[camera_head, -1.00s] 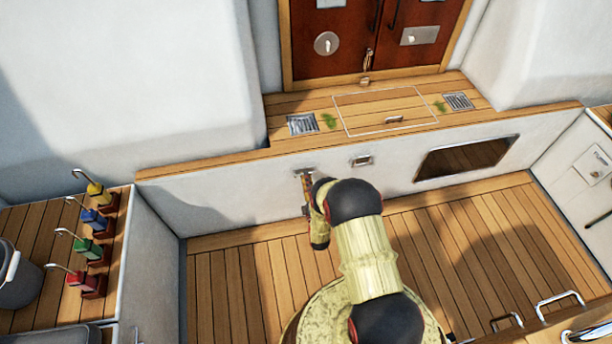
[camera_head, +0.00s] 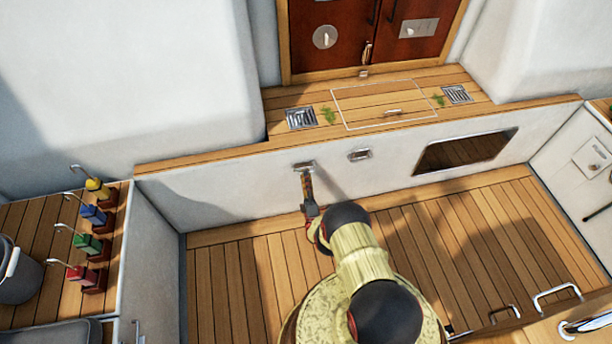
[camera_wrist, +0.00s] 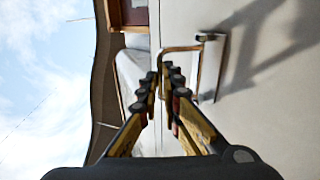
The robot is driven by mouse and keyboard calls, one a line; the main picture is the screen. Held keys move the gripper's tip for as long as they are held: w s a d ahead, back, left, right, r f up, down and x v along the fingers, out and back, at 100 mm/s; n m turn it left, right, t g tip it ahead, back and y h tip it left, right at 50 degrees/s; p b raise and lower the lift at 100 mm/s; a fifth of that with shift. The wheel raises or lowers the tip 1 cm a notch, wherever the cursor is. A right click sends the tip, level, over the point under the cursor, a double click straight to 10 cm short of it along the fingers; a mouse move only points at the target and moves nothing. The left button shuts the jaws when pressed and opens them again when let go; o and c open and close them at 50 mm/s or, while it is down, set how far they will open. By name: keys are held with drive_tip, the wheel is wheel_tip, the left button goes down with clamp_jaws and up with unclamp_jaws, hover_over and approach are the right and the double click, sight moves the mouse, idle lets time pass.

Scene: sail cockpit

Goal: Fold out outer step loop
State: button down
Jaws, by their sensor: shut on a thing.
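A metal step loop (camera_wrist: 178,49) stands out from its bracket (camera_wrist: 208,72) on the pale wall in the wrist view. In the head view its bracket (camera_head: 303,166) sits on the white wall, below the wooden ledge. My gripper (camera_wrist: 160,70) is shut on the outer end of the loop, which lies between the fingertips. In the head view my gripper (camera_head: 306,180) reaches up to the loop from below and hides part of it. The loop's exact angle is hard to tell.
A second metal fitting (camera_head: 360,155) sits on the same wall to the right, with a dark recessed window (camera_head: 464,152) beyond it. The wooden ledge (camera_head: 220,152) runs above. The slatted floor (camera_head: 228,285) below is mostly clear. Coloured-handled fittings (camera_head: 92,215) stand at left.

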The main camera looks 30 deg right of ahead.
drive_tip(key=shift+a+f+t, duration=0.15)
drive_tip(key=shift+f+t, duration=0.05)
drive_tip(key=shift+t, duration=0.2)
idle(0.5)
